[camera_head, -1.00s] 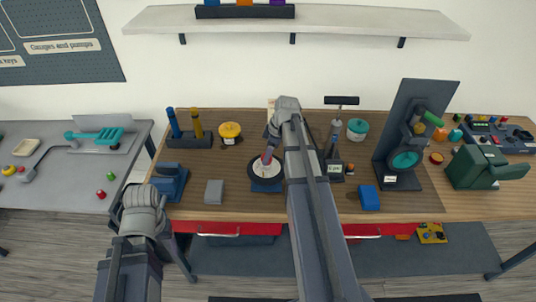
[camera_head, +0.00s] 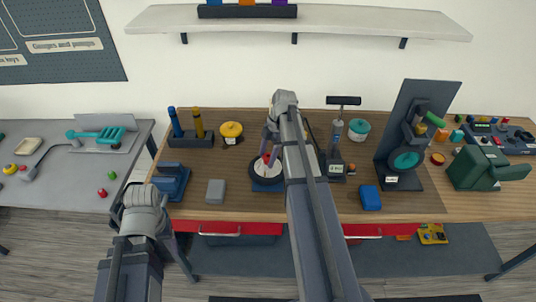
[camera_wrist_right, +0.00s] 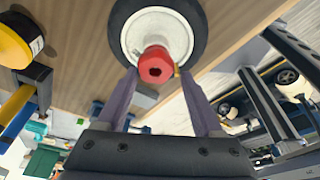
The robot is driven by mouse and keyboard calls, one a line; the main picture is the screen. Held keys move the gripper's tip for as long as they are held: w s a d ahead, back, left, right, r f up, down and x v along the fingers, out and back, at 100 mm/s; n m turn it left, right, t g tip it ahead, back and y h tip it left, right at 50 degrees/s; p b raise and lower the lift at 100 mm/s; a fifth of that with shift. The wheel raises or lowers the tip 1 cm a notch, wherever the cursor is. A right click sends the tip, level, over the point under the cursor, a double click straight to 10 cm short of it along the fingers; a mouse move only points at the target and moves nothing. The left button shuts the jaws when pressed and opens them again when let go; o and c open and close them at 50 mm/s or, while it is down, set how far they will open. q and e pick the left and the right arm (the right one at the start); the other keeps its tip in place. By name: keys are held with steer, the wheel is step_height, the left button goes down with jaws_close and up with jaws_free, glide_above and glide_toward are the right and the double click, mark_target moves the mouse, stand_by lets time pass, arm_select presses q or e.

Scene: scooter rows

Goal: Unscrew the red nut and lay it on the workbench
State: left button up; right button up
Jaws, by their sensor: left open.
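The red nut (camera_wrist_right: 155,65) sits on the white hub of a black-tyred wheel (camera_wrist_right: 113,22). In the head view the wheel (camera_head: 267,181) is on a blue stand on the workbench (camera_head: 325,205), and the nut (camera_head: 266,158) shows as a small red spot. My right gripper (camera_wrist_right: 157,78) is open, with its two fingertips on either side of the nut and small gaps visible. In the head view my right gripper (camera_head: 269,148) is just above the wheel, partly hidden by my arm. My left gripper (camera_head: 142,197) is open and empty in front of the bench's left end.
A grey block (camera_head: 215,191) and a blue block (camera_head: 370,198) lie beside the wheel. A yellow round container (camera_head: 231,130), a pump (camera_head: 337,150) and a tall dark stand (camera_head: 395,130) are further back or right. Bare wood shows at the front.

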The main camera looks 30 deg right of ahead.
steer(key=shift+o, duration=1.2)
steer(key=shift+w+d, duration=0.1)
steer(key=shift+d, duration=0.15)
steer(key=p+v, duration=0.7)
steer(key=shift+d+r+p, duration=0.1)
steer(key=shift+r+p, duration=0.2)
steer(key=shift+r, duration=0.1)
